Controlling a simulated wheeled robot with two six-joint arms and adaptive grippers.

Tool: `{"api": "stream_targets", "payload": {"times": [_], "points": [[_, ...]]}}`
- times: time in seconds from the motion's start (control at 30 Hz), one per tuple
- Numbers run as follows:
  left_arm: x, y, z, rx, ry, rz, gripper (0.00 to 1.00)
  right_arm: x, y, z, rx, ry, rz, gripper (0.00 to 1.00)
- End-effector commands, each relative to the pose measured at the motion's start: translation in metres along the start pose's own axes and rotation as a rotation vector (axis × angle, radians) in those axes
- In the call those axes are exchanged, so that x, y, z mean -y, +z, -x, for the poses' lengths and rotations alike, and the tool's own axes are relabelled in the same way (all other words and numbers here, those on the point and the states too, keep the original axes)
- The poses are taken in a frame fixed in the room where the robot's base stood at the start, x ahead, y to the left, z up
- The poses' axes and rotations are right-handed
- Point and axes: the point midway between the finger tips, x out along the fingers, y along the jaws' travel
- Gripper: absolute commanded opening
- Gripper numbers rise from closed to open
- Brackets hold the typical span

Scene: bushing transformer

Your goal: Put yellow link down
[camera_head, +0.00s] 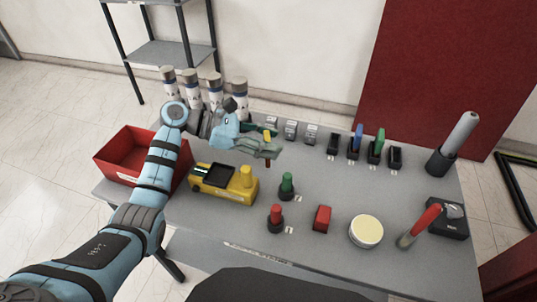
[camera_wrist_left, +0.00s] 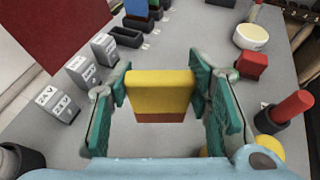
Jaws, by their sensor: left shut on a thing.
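The yellow link (camera_wrist_left: 160,92) is a yellow block with a red-brown lower part. It sits between the teal fingers of my left gripper (camera_wrist_left: 160,105), which is shut on it. In the head view my left gripper (camera_head: 268,149) holds it above the back-middle of the grey table (camera_head: 340,180). Only small yellow and red bits of the link show there, around the fingers. Black slotted holders stand to the right: an empty one (camera_head: 334,144), one with a blue link (camera_head: 357,137), one with a green link (camera_head: 378,142) and another empty one (camera_head: 394,157). My right gripper is out of view.
Small grey voltage-labelled blocks (camera_wrist_left: 62,104) stand left of the link in the wrist view. A yellow device (camera_head: 222,187), green handle (camera_head: 287,184), red handle (camera_head: 275,215), red block (camera_head: 322,218) and cream round container (camera_head: 366,231) stand in front. A red crate (camera_head: 117,168) is at left.

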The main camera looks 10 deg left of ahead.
Motion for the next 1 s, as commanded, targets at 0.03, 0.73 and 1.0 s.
{"api": "stream_targets", "payload": {"times": [0.03,0.73,1.0], "points": [[0.0,-0.007,-0.003,0.001,-0.001,0.002,0.1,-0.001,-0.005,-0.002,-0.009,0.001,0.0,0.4],[0.0,-0.042,-0.018,-0.001,-0.001,0.0,0.65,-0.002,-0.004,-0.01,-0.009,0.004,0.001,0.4],[0.0,-0.041,-0.018,-0.001,-0.001,0.0,0.65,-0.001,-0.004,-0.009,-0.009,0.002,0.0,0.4]]}}
